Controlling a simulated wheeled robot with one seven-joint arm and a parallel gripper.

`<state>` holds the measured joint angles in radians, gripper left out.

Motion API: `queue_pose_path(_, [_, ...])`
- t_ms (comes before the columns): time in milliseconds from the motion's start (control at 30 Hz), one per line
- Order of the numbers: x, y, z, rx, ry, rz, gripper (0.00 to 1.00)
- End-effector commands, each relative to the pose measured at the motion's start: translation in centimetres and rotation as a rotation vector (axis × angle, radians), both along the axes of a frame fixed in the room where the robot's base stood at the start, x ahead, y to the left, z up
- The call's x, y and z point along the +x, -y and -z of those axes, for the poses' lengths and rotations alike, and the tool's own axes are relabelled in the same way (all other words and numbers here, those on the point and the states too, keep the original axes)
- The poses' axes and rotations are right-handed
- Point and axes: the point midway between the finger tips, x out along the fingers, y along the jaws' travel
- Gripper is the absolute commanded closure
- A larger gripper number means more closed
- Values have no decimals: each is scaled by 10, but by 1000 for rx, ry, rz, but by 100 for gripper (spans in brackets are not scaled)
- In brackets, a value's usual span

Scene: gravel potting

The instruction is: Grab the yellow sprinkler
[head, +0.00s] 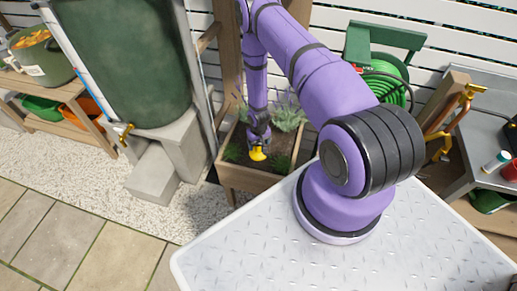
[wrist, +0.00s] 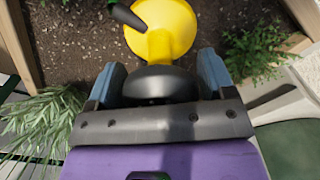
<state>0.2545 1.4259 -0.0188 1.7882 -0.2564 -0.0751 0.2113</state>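The yellow sprinkler (wrist: 178,28) is in the upper middle of the wrist view, with a round yellow body, a stem and a short black spout (wrist: 127,16). In the head view the yellow sprinkler (head: 258,154) shows small, over the wooden planter. My gripper (wrist: 160,72) is right above it, pointing down; it also shows in the head view (head: 258,138). Its blue-grey fingers stand apart, one on each side of a dark rounded piece (wrist: 162,84) that hides the lower stem. I cannot tell whether the fingers press on it or whether the sprinkler rests on the soil.
The wooden planter (head: 240,178) holds dark soil and green plants (head: 288,117) close around my gripper. A green barrel (head: 125,60) on grey blocks (head: 157,160) stands to the left. A green hose reel (head: 386,80) and a grey worktop (head: 485,140) are to the right.

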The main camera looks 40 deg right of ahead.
Motion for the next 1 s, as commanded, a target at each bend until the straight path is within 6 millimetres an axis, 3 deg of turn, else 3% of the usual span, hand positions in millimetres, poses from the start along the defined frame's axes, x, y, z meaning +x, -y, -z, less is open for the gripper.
queue_pose_path(33, [0,0,0,0,0,0,36])
queue_pose_path(167, [0,0,0,0,0,0,66])
queue_pose_path(200, [0,0,0,0,0,0,69])
queue_pose_path(567, [1,0,-5,0,1,0,69])
queue_pose_path(867, [1,0,-36,0,2,1,69])
queue_pose_path(1000, [-28,-12,-38,0,-5,-3,69])
